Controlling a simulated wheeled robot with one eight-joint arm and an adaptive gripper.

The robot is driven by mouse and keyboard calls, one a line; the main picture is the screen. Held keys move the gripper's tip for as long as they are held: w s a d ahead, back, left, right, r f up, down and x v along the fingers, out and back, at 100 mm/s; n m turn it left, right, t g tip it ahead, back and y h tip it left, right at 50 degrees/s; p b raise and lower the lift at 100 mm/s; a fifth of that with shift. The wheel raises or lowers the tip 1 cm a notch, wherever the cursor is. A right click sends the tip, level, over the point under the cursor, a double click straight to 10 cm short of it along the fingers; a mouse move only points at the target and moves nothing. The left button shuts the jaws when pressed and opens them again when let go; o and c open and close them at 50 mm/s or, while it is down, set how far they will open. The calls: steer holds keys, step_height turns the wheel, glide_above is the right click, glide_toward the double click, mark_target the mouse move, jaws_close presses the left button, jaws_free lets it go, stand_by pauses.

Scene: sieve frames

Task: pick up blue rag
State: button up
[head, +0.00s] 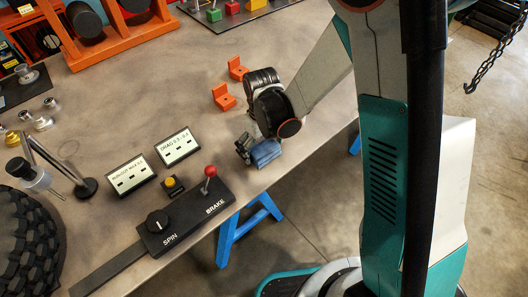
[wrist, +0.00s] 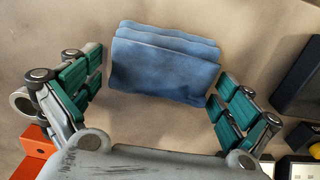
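The blue rag (wrist: 165,68) is a folded stack of cloth lying on the workbench (head: 200,235), near its front edge. In the head view the rag (head: 265,153) shows at the tip of my gripper, which partly hides it. In the wrist view my gripper (wrist: 158,95) is open, with its green-padded fingers on the left and right of the rag. A gap shows at the left finger; the right finger is close to the rag's lower right corner, and I cannot tell whether it touches.
A black panel with SPIN knob (head: 157,221) and red BRAKE lever (head: 210,171) lies left of the gripper. Two orange blocks (head: 224,97) stand behind it. White label cards (head: 129,176) and a dark tyre (head: 25,240) are farther left.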

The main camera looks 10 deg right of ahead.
mark_target(261, 145)
steer(key=c, duration=0.7)
step_height(261, 145, up, 20)
steer(key=p, duration=0.7)
